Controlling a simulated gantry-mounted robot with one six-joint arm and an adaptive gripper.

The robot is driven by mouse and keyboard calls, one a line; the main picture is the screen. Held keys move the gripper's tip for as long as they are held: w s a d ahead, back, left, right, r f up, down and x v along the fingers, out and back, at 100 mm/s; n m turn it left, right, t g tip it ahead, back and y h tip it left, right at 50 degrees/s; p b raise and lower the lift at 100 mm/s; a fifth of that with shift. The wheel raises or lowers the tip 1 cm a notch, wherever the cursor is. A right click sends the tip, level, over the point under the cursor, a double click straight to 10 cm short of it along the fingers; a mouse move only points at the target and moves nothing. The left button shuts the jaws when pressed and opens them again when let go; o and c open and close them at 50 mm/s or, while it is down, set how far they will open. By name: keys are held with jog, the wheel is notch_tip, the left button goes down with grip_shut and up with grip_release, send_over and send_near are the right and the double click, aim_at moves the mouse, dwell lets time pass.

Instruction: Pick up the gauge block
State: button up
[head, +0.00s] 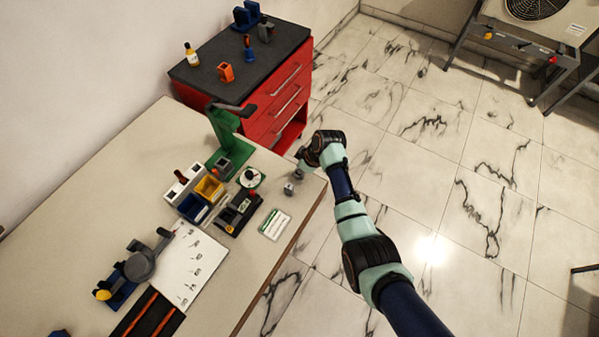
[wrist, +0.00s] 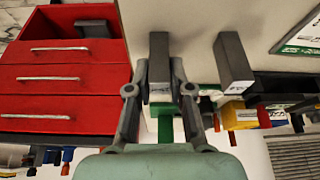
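Two grey blocks show in the wrist view. One grey gauge block (wrist: 159,50) lies between the fingertips of my gripper (wrist: 160,78), with a finger close against each side, so the gripper looks shut on it. I cannot tell whether it is clear of the table. A second grey block (wrist: 232,58) with a small label stands just beside it, apart from the fingers. In the head view my gripper (head: 301,168) is over the table's right corner, and one small grey block (head: 289,188) shows beside it. The held block is hard to make out there.
The table (head: 130,150) carries a green stand (head: 222,130), a yellow bin (head: 209,188), a blue bin (head: 192,208), and a green-and-white card (head: 275,224) near its front edge. A red drawer cabinet (head: 285,90) stands behind the corner.

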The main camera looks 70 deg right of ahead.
grip_shut()
